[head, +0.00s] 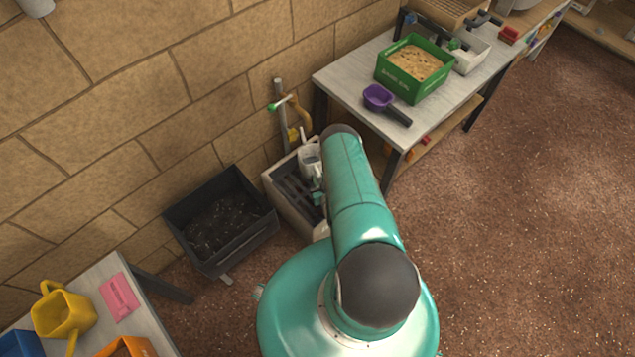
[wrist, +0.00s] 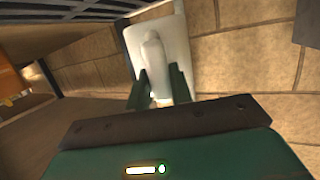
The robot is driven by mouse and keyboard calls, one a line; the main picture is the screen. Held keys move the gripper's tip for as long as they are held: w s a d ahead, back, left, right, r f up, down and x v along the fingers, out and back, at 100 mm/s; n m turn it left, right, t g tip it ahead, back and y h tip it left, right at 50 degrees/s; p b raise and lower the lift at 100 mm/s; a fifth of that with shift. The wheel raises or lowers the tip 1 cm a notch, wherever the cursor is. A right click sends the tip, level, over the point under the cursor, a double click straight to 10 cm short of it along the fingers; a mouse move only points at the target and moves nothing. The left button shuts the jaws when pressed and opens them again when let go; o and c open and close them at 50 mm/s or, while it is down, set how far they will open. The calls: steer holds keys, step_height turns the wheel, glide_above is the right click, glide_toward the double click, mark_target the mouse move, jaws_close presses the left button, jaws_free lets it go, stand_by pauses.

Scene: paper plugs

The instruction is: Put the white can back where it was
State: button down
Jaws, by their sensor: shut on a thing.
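The white can (head: 309,158) shows in the head view just left of my arm's far end, over or beside a pale trough-like basin by the wall; I cannot tell its height. In the wrist view the white can (wrist: 158,45) fills the top middle, with a rounded raised part facing me. My gripper (wrist: 160,88) has its two dark green fingers shut on that part. In the head view my arm hides most of the gripper.
The pale basin (head: 281,196) holds dark slats. A black bin (head: 220,262) stands left of it. A table (head: 343,74) at the right carries a green box (head: 385,80) and purple scoop (head: 377,98). A yellow watering can (head: 62,314) is lower left. The right floor is clear.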

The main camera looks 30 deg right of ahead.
steer(key=shift+w+f, duration=0.5)
steer(key=shift+f, duration=0.05)
steer(key=shift+w+d+f, duration=0.1)
steer(key=shift+w+f, duration=0.1)
steer(key=shift+f, duration=1.6)
steer(key=c, duration=1.3)
jaws_free()
steer(key=shift+o, duration=0.2)
steer(key=shift+s, duration=0.1)
steer(key=v, duration=1.2)
